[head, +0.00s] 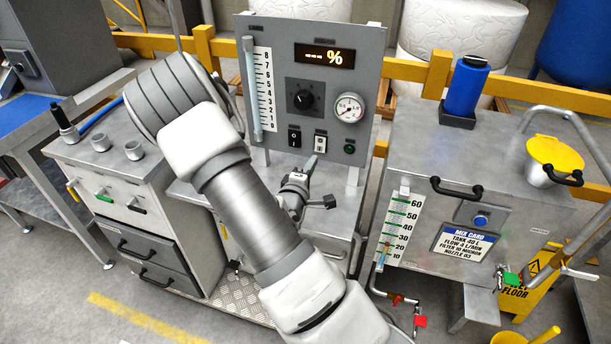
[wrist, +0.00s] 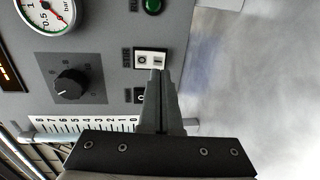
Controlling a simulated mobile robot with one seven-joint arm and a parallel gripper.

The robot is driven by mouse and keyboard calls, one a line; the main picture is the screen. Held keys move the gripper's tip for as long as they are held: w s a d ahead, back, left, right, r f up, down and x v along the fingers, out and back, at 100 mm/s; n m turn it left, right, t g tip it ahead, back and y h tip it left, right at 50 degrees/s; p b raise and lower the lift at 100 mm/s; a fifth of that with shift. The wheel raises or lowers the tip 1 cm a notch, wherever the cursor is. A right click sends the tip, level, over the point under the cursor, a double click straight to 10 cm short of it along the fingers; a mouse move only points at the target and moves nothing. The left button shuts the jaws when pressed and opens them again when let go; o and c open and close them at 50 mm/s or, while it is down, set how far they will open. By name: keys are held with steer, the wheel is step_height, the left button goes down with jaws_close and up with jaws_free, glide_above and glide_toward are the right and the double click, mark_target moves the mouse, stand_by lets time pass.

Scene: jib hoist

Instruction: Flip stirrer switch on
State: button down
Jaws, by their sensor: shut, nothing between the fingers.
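One is a white-framed switch (head: 320,142), which also shows in the wrist view (wrist: 151,59). The other is a black switch (head: 294,137), partly hidden by my fingers in the wrist view (wrist: 139,95). My gripper (head: 311,162) is shut and empty. In the wrist view its fingertips (wrist: 158,72) overlap the lower edge of the white-framed switch; I cannot tell whether they touch it.
The grey panel (head: 375,60) also carries a black knob (head: 304,99), a round gauge (head: 349,107), a green button (head: 349,149) and a display reading "--- %" (head: 324,56). A level tube (head: 250,85) runs down its left side. A mix cart (head: 490,140) stands at the right.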

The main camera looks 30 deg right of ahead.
mark_target(320, 150)
steer(key=shift+x, duration=2.15)
steer(key=shift+d+f+b, duration=0.1)
steer(key=shift+f+b, duration=0.3)
steer(key=shift+b, duration=0.5)
steer(key=shift+r+p, duration=0.35)
steer(key=shift+f, duration=0.1)
